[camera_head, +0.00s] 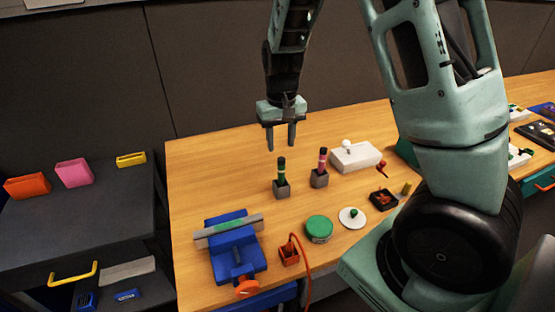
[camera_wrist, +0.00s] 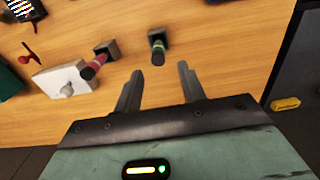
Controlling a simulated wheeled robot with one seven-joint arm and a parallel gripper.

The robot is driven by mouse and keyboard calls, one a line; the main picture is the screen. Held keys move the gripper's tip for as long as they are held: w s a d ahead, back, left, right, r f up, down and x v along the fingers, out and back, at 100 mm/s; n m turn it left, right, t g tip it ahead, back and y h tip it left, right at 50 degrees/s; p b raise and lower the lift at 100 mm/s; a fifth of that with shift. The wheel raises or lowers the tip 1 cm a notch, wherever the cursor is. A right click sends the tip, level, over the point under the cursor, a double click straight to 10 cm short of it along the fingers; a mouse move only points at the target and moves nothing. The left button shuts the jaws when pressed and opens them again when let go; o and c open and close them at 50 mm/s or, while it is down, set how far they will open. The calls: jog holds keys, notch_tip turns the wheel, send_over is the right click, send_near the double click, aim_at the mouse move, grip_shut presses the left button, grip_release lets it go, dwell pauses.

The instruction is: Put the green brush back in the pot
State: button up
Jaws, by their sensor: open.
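The green brush (camera_head: 281,166) stands upright in a small grey pot (camera_head: 282,189) on the wooden table. In the wrist view the green brush (camera_wrist: 157,56) and its pot (camera_wrist: 157,36) show just beyond my fingertips. A second brush (camera_head: 322,160), red or pink, stands in a similar grey pot (camera_head: 319,180) to the right. My gripper (camera_head: 280,147) is open and empty, pointing down. It appears above and behind the green brush, apart from it. In the wrist view my gripper (camera_wrist: 157,84) has nothing between its fingers.
A white trackball box (camera_head: 356,157) lies right of the pots. A blue vise (camera_head: 232,250), a green tin (camera_head: 319,229), a white disc (camera_head: 352,217) and a red-orange holder with cable (camera_head: 290,252) are nearer the front. The wooden table (camera_head: 205,175) is clear left of the pots.

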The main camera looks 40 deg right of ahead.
jog(key=s+a+r+n+y, duration=0.1)
jog(key=s+a+r+n, duration=0.15)
jog(key=a, duration=0.45)
jog(key=s+a+r+n, duration=0.2)
jog(key=s+a, duration=0.2)
jog(key=a, duration=0.4)
jog(key=s+a+r+n, duration=0.1)
jog(key=s+a+n, duration=0.2)
jog(key=s, duration=0.5)
jog(key=s+a+r+n, duration=0.1)
jog(key=s+a+n, duration=0.2)
jog(key=s+a, duration=0.3)
jog(key=s, duration=0.3)
jog(key=shift+s+r, duration=0.3)
